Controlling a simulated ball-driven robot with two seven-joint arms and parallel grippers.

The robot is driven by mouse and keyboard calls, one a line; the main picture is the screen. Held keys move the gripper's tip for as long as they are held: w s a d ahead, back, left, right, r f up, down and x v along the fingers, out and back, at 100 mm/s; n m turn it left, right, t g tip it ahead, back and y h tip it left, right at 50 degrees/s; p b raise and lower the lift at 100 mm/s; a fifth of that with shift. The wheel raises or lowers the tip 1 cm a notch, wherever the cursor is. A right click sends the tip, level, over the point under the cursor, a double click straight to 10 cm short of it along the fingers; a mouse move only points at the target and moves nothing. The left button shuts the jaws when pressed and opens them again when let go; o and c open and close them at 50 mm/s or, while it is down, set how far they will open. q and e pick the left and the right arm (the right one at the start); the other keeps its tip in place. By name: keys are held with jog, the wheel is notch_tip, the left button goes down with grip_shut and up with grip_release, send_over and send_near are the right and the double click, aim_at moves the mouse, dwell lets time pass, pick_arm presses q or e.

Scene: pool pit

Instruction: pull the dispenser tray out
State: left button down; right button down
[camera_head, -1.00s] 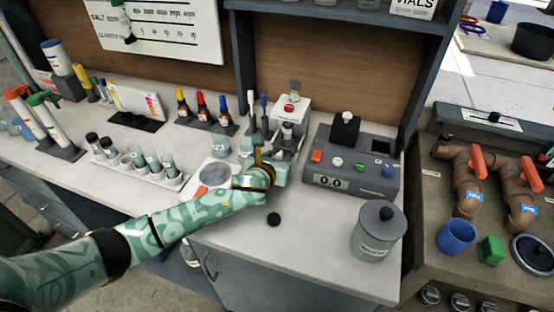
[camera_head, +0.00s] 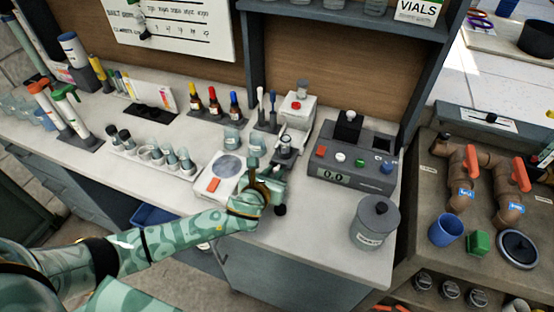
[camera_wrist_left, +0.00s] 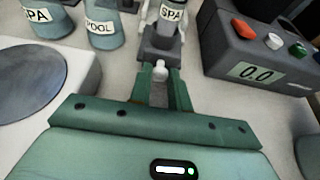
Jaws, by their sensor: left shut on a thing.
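The dispenser (camera_head: 297,112) is a white unit with a red spot, standing against the back wall of the counter. Its dark grey tray (camera_wrist_left: 160,48) reaches out from it toward me and carries a small vial (camera_head: 285,145), labelled SPA in the left wrist view. A pale knob (camera_wrist_left: 160,70) is at the tray's front end. My left gripper (camera_head: 276,176) is at the near end of the tray; its green fingers (camera_wrist_left: 160,84) are shut on the knob, one on each side. My right gripper is not in view.
A grey meter (camera_head: 355,165) reading 0.0 stands right of the tray, and a white scale (camera_head: 215,183) stands left. A lidded jar (camera_head: 374,225) is at the front right. The front counter is otherwise clear.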

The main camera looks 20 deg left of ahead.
pick_arm(q)
jog(key=c, duration=1.3)
grip_release()
jog(key=p+v, duration=0.3)
jog(key=v, duration=1.3)
jog(key=shift+s+a, duration=0.1)
jog(key=shift+s, duration=0.05)
